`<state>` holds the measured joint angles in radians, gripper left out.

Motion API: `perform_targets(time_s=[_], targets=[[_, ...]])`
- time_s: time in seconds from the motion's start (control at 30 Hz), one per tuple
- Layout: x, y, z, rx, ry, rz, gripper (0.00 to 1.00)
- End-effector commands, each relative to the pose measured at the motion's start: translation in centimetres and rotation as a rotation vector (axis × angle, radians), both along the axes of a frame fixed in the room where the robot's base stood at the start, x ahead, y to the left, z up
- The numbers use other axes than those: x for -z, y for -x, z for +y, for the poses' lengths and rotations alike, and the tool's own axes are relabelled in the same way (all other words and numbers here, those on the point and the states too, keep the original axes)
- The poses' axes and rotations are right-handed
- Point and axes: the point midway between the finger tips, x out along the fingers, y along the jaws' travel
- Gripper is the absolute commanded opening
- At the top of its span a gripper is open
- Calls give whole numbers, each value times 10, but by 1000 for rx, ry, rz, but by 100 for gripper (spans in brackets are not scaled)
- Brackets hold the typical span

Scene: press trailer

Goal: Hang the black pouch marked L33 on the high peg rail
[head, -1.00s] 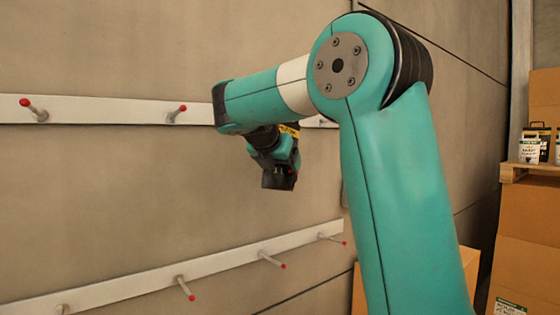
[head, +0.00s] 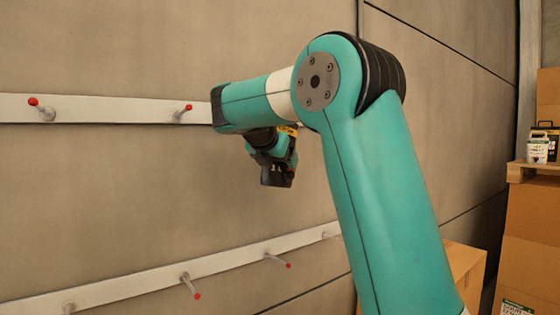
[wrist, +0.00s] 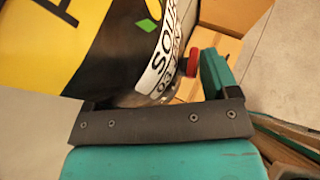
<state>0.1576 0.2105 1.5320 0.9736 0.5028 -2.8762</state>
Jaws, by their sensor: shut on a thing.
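In the wrist view a black thing (wrist: 112,62) with a yellow panel and a white lettered band fills the upper left, close against my gripper (wrist: 185,85). I take it for the black pouch; no L33 mark is readable. A teal finger shows on its right; the other finger is hidden. In the head view my gripper (head: 277,178) points down in front of the wall, and the held thing is hard to make out there. The high peg rail (head: 110,109) runs left of my wrist, with two red-tipped pegs visible. My forearm covers its right part.
A lower rail (head: 130,286) with several red-tipped pegs slopes across the wall below my gripper. Cardboard boxes (head: 530,235) stand at the right, with a pallet (head: 535,170) bearing labelled containers (head: 538,147). The wall between the rails is bare.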

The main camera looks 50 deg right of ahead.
Motion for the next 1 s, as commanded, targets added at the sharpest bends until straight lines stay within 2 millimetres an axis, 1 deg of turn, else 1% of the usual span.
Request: perform_targets(time_s=[0.03, 0.5, 1.0], targets=[[-2, -2, -1, 1, 3, -6, 8], [-2, -21, -5, 1, 3, -6, 8], [-3, -22, -5, 1, 3, -6, 8]])
